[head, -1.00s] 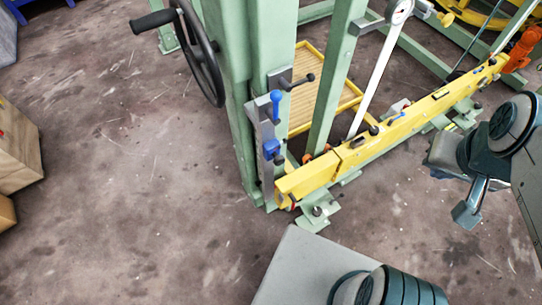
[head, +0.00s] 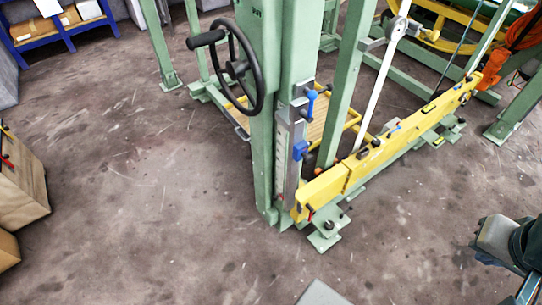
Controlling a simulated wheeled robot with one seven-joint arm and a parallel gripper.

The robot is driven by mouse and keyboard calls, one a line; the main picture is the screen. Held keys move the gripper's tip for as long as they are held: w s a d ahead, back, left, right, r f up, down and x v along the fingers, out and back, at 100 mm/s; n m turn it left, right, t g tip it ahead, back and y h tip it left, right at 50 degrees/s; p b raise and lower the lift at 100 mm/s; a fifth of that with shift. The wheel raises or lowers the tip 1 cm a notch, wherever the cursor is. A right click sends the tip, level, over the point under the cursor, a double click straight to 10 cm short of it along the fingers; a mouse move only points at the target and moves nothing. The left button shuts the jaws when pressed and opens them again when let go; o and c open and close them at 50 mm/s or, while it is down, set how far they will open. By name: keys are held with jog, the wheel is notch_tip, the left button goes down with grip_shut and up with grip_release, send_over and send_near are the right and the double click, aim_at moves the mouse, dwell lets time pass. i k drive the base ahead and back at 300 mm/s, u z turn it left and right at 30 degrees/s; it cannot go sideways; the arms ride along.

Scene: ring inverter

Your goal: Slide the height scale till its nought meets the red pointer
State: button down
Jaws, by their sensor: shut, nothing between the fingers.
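The height scale (head: 281,163) appears to be the pale upright strip on the green post, left of the yellow beam's near end. A blue clamp (head: 300,150) sits beside the strip, with a blue-handled lever (head: 311,101) above it. Its marks and nought are too small to read. A small red part (head: 310,212) shows by the beam's near end; I cannot tell whether it is the red pointer. Only part of my arm shows at the lower right edge, well away from the scale. My gripper's fingers are out of view.
A black handwheel (head: 238,68) sticks out left of the green post. The long yellow beam (head: 385,150) runs back to the right, with feet on the floor. Cardboard boxes (head: 22,185) stand at the left edge.

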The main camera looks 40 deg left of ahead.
aim_at(281, 131)
jog(key=u, duration=0.75)
jog(key=i, duration=0.75)
jog(key=u, duration=0.95)
jog(key=i, duration=0.25)
jog(key=u, duration=0.3)
jog(key=k, duration=0.2)
jog(key=u, duration=0.9)
jog(key=i, duration=0.45)
